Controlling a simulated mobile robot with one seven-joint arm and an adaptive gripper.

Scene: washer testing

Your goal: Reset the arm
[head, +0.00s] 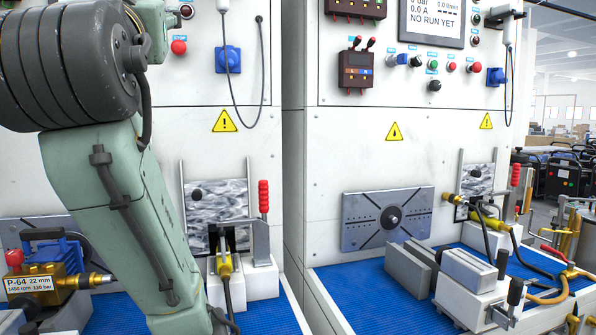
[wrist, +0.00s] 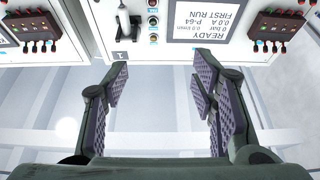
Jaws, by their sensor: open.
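My arm (head: 120,190) fills the left of the head view, its green-grey links running from the upper left down to the bottom edge. My gripper is outside the head view. In the wrist view my gripper (wrist: 162,92) shows two dark fingers with ribbed pads, spread wide apart with nothing between them. Beyond the fingertips are a white panel and a display (wrist: 221,22) that appears upside down and reads "READY" and "FIRST RUN". No object is in contact with the fingers.
Two white test cabinets stand side by side, with blue mats (head: 345,292) in front. A pump labelled P-64 (head: 45,275) sits at the lower left, partly behind my arm. A slotted metal plate (head: 388,218), grey blocks (head: 410,268) and a red-handled clamp (head: 263,198) stand near the cabinets.

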